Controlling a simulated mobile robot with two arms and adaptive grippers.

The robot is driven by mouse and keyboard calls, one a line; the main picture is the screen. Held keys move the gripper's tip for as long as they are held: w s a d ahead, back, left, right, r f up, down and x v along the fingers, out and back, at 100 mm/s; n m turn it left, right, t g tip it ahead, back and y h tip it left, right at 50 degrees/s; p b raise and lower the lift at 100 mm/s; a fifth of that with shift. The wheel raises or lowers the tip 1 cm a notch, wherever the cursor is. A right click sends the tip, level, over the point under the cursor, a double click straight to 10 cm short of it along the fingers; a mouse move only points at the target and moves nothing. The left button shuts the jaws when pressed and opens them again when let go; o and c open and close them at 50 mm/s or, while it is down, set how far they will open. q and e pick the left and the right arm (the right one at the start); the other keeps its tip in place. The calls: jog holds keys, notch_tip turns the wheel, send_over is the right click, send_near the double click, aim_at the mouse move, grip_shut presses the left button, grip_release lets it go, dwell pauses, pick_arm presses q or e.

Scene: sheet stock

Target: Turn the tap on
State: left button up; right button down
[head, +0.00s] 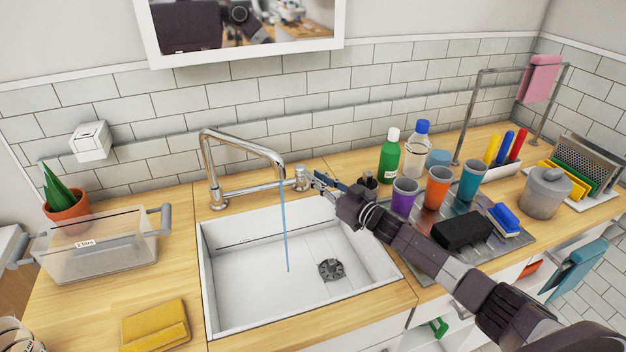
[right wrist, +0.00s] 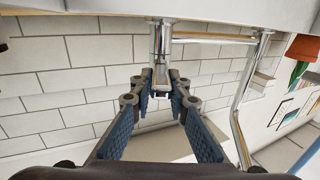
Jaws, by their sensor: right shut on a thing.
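The chrome tap (head: 240,143) stands behind the white sink (head: 207,285), its spout reaching over the basin. A thin blue stream of water (head: 285,230) runs from the spout into the basin. My right gripper (head: 317,183) is at the tap's handle (head: 301,178), at the right end of the tap body. In the right wrist view, the fingers (right wrist: 161,88) are closed around the end of the handle (right wrist: 161,50), which partly hides between them. My left gripper is in neither view.
A drainer tray (head: 405,262) right of the sink holds coloured cups (head: 438,187), a black sponge (head: 462,231) and a blue brush (head: 505,219). Bottles (head: 389,155) stand behind. Left are a clear box (head: 95,255), a plant (head: 62,203) and a yellow cloth (head: 155,325).

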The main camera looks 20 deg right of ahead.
jog(key=c, duration=1.8)
grip_release()
jog(key=shift+c, duration=0.2)
notch_tip(320, 180, up, 10)
jog(key=shift+f, duration=0.1)
